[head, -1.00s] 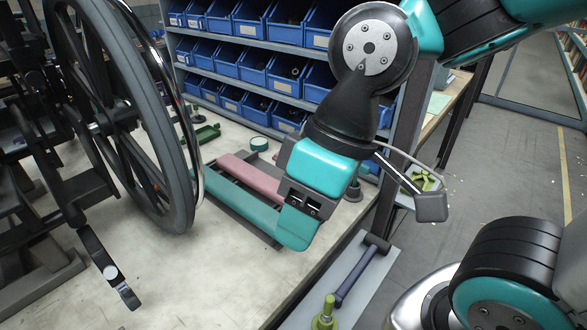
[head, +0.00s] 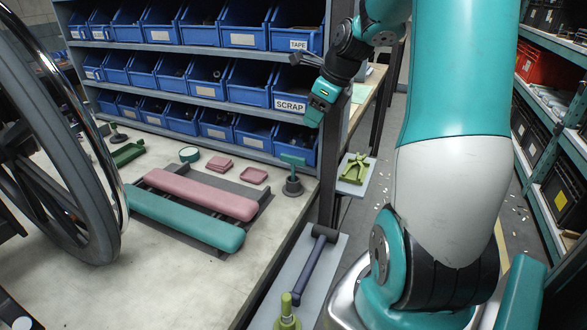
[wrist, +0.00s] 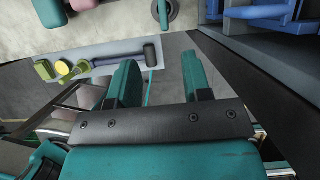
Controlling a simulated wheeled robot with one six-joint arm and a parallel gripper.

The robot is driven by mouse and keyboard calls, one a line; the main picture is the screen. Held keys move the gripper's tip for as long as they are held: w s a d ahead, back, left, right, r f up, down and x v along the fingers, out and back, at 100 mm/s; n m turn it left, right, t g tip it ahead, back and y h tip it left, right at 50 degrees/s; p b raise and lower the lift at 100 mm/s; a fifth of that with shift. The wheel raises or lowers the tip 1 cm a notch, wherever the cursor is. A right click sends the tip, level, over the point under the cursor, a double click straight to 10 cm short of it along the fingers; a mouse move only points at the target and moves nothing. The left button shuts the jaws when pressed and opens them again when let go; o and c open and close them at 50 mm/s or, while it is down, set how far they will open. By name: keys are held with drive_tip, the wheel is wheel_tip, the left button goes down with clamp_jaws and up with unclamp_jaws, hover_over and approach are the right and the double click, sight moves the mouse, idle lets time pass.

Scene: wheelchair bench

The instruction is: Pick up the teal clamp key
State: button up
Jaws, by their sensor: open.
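The teal clamp key (head: 292,160) has a T-shaped handle and stands upright in a round dark holder (head: 293,187) at the bench's right back corner, before the blue bins. In the wrist view the clamp key (wrist: 163,12) shows at the top edge, partly cut off. My gripper (head: 314,112) is at the right end of the bin rack, above the clamp key in the picture and apart from it. In the wrist view my gripper (wrist: 162,78) has its two teal fingers spread with nothing between them.
Pink (head: 200,193) and teal (head: 185,217) pads lie on the bench (head: 165,285). Blue bins (head: 248,82) fill the rack behind, beside a dark upright post (head: 331,150). A grey side tray (head: 330,268) holds a mallet (head: 310,262). A wheelchair wheel (head: 105,200) stands left.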

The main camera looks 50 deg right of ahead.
sight(294, 156)
drive_tip(key=x, duration=1.1)
drive_tip(key=shift+s+d+f, duration=0.1)
drive_tip(key=shift+d+f, duration=0.1)
drive_tip(key=shift+d, duration=0.05)
drive_tip(key=shift+w+x, duration=0.2)
drive_tip(key=shift+x, duration=2.85)
drive_tip(key=shift+r, duration=0.15)
clamp_jaws()
